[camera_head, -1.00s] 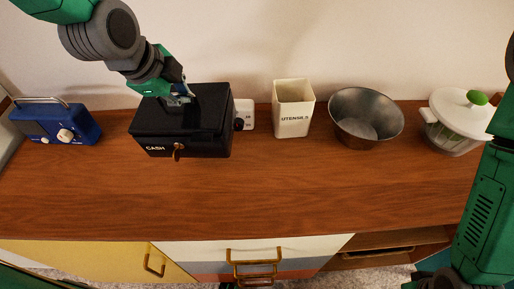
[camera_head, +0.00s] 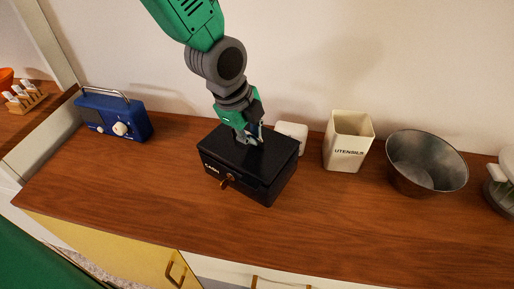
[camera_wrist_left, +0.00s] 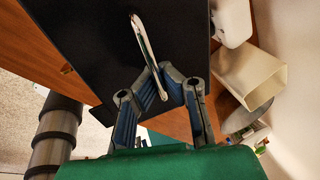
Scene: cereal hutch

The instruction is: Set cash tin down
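The black cash tin (camera_head: 250,168) is at the left-middle of the wooden counter in the head view, upright, with its lettered front and a key angled towards the lower left. I cannot tell whether its base touches the counter. My left gripper (camera_head: 249,137) is above its lid. In the left wrist view my left gripper's fingertips (camera_wrist_left: 163,70) meet around one end of the tin's thin metal handle (camera_wrist_left: 147,48), over the dark lid (camera_wrist_left: 95,40). The fingers look closed on the handle. My right gripper is not in view.
A blue radio (camera_head: 113,116) stands left of the tin. A white box (camera_head: 291,135) is close behind it. A utensils holder (camera_head: 347,142), a metal bowl (camera_head: 425,165) and a white-lidded pot (camera_head: 503,180) stand to the right. The counter's front strip (camera_head: 150,195) is clear.

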